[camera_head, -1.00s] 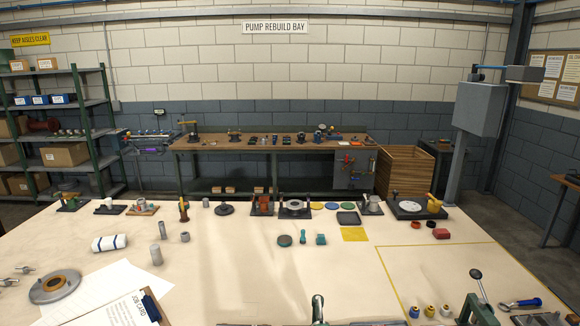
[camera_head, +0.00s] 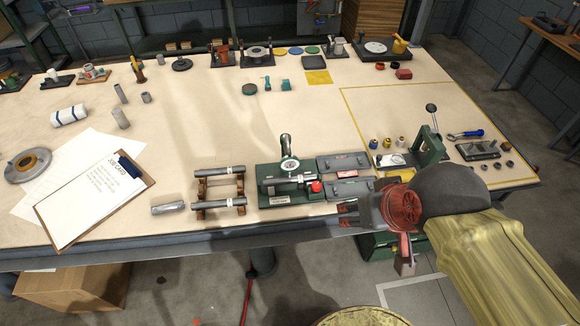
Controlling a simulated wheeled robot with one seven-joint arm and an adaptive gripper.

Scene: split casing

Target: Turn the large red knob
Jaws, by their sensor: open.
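A red knob (camera_head: 316,187) sits on the right part of a green fixture (camera_head: 268,186) near the front edge of the table. My gripper (camera_head: 345,213) is at the front edge of the table, to the right of and a little nearer than the knob.
A green lever press (camera_head: 428,148) stands on the right. The middle of the table is mostly clear.

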